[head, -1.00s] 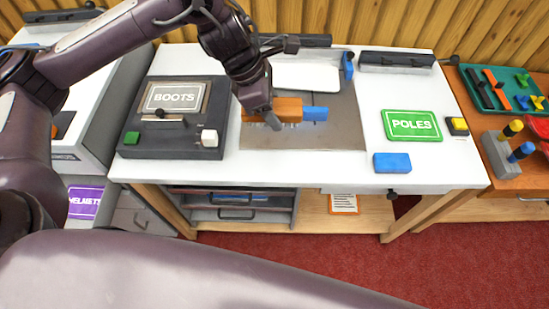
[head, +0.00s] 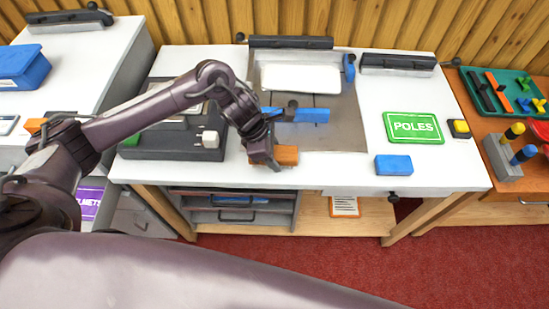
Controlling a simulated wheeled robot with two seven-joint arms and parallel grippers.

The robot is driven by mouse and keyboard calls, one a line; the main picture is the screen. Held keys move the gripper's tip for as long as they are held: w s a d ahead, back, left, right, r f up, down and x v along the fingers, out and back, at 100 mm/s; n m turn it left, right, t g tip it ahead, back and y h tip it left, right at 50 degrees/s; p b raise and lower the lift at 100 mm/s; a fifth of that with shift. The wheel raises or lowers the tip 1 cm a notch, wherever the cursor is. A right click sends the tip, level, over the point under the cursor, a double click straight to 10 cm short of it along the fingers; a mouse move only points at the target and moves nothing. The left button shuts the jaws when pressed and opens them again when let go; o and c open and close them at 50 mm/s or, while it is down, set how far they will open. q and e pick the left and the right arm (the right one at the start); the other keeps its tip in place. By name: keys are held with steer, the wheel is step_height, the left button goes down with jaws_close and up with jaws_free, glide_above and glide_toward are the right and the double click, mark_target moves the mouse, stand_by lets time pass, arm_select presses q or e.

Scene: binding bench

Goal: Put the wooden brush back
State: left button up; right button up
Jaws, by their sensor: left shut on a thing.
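The wooden brush (head: 288,155), an orange-brown block, is in my left gripper (head: 268,157). The gripper is shut on it and partly hides it, near the front edge of the white bench (head: 330,172), left of its middle. I cannot tell whether the brush touches the bench top. My right gripper is not in view.
A blue bar (head: 312,115) lies on the grey mat (head: 340,138), in front of a white tray (head: 300,77). The dark BOOTS device (head: 150,150) is left, partly behind my arm. The POLES sign (head: 414,127) and a blue block (head: 393,165) are right. Bench space between is clear.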

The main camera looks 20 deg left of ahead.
arm_select(q)
steer(key=shift+f, duration=1.5)
steer(key=o, duration=0.9)
steer(key=shift+r, duration=0.1)
steer(key=shift+a+r, duration=0.15)
steer(key=shift+r, duration=0.2)
steer(key=b+v, duration=0.2)
steer(key=v, duration=0.9)
steer(key=shift+s, duration=0.15)
